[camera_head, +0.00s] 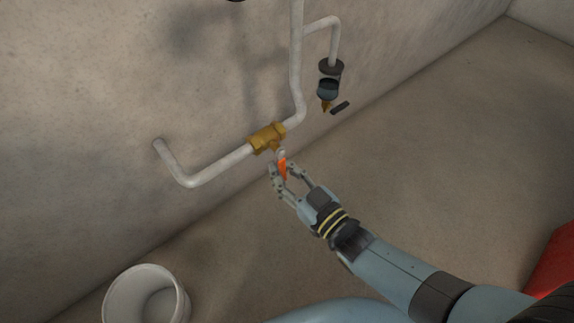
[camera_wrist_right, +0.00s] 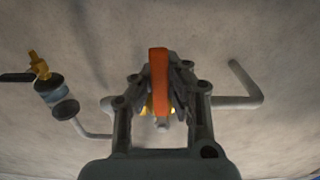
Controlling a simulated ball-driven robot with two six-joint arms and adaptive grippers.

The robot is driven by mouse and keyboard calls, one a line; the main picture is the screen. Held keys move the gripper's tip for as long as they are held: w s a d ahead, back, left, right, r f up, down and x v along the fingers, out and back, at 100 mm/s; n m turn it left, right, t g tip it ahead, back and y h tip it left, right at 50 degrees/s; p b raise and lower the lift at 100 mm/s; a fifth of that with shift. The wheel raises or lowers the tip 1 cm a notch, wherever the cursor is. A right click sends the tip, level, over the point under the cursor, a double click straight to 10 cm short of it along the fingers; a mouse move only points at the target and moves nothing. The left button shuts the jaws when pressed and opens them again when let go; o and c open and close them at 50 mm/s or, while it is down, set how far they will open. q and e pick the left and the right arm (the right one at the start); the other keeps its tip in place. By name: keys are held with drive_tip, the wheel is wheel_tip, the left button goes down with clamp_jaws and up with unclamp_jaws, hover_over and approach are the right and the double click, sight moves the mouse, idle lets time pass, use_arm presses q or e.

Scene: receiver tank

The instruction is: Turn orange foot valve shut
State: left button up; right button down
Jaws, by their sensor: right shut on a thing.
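The foot valve has a brass body (camera_head: 267,138) on a pale pipe low on the wall. Its orange handle (camera_head: 282,167) sticks out from the brass body towards me. My right gripper (camera_head: 281,171) is shut on the orange handle, with a finger on each side of it. In the right wrist view the orange handle (camera_wrist_right: 159,80) stands upright between the fingertips, and part of the brass shows behind it. The stem behind the handle is partly hidden by the fingers. My left gripper is not in view.
A second branch on the right ends in a dark and blue fitting (camera_head: 329,88) with a brass tap and black lever (camera_head: 340,107). A white bucket (camera_head: 147,296) stands at the lower left. A red object (camera_head: 552,266) is at the right edge. The floor between is clear.

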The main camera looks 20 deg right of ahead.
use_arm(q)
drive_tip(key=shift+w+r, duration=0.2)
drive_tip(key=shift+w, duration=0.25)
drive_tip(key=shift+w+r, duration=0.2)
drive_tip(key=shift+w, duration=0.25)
use_arm(e)
drive_tip(key=shift+s+a+f+m, duration=0.2)
drive_tip(key=shift+s+m, duration=0.1)
drive_tip(key=shift+m, duration=0.1)
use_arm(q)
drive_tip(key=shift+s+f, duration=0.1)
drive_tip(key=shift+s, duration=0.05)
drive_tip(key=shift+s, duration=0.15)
use_arm(e)
drive_tip(key=c, duration=1.3)
unclamp_jaws()
drive_tip(key=shift+w+r, duration=0.1)
drive_tip(key=shift+w, duration=0.05)
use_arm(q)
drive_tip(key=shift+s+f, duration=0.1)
use_arm(e)
drive_tip(key=shift+o, duration=0.2)
